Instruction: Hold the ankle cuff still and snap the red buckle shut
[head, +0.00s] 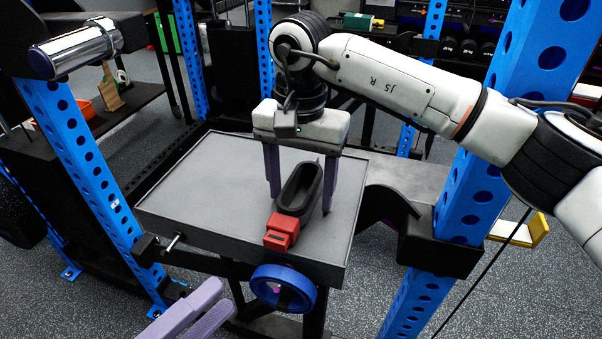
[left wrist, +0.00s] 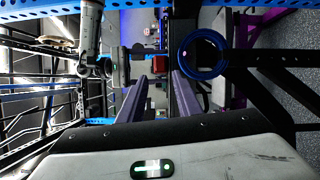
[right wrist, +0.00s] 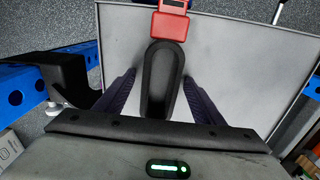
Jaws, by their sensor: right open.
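The black ankle cuff (head: 301,186) is an open oval loop on the grey tabletop (head: 190,190). The red buckle (head: 282,231) is at its near end; in the right wrist view the buckle (right wrist: 174,24) shows a wide block and a narrower piece, partly cut off. My right gripper (head: 300,205) points down, open, with one finger on each side of the cuff (right wrist: 163,82); contact cannot be told. My left gripper (head: 215,300) is low in front of the table, apart from the cuff. In the left wrist view its fingers (left wrist: 160,76) are parted and empty, with a red block beyond.
A blue ring (head: 283,288) hangs at the table's front edge. Blue perforated posts (head: 87,160) stand left and right of the table. A chrome bar (head: 75,48) juts in at upper left. The tabletop left of the cuff is clear.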

